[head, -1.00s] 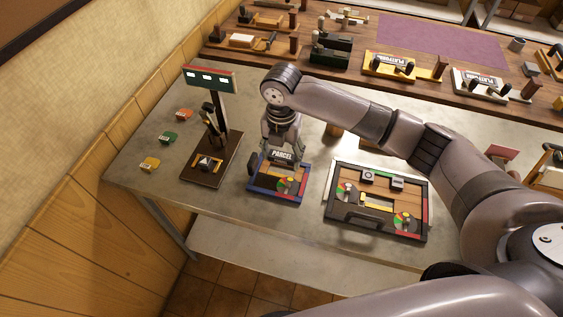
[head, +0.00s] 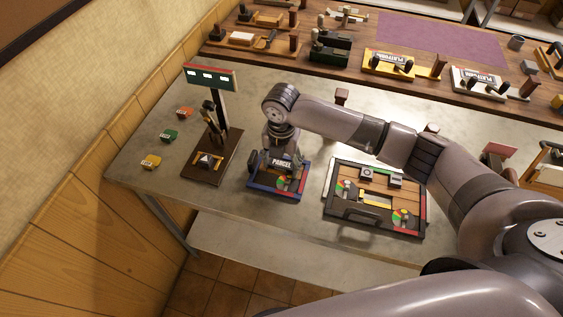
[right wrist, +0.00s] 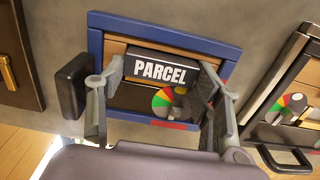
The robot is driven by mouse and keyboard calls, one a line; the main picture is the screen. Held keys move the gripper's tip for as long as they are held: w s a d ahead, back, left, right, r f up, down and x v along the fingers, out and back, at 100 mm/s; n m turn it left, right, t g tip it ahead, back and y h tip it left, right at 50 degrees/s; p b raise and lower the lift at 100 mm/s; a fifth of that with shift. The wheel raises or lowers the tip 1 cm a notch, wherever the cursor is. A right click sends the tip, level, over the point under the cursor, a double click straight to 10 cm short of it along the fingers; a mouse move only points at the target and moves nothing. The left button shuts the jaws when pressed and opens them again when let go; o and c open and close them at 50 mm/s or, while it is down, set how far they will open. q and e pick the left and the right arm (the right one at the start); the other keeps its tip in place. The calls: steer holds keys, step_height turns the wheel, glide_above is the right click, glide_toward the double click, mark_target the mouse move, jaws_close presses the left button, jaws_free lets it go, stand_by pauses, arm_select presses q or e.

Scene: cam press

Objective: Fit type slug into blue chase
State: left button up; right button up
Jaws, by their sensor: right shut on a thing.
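The type slug (head: 281,163) is a dark block with white "PARCEL" lettering. It also shows in the right wrist view (right wrist: 160,70). My right gripper (head: 283,157) is shut on it, with one finger at each end. The blue chase (head: 262,188) is a blue-rimmed frame with a wooden inside and a coloured dial. In the right wrist view, the slug is over the upper part of the blue chase (right wrist: 222,48), inside its rim. I cannot tell whether it is fully seated. My left gripper is out of view.
A larger black-framed chase (head: 375,229) lies to the right. A brown stand (head: 191,176) with a sign post is at the left, near several coloured tags. A dark block-shaped handle (right wrist: 73,86) sits at the blue chase's left side. Bare grey table lies between them.

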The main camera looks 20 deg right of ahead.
mark_target(281, 165)
steer(key=shift+s+f, duration=0.3)
steer(key=shift+f, duration=0.2)
steer(key=o, duration=1.1)
steer(key=shift+s+f, duration=0.1)
steer(key=shift+o, duration=0.7)
steer(key=shift+f, duration=0.15)
step_height(281, 165, up, 14)
steer(key=b, duration=0.2)
steer(key=shift+w, duration=0.4)
steer(key=shift+f, duration=0.15)
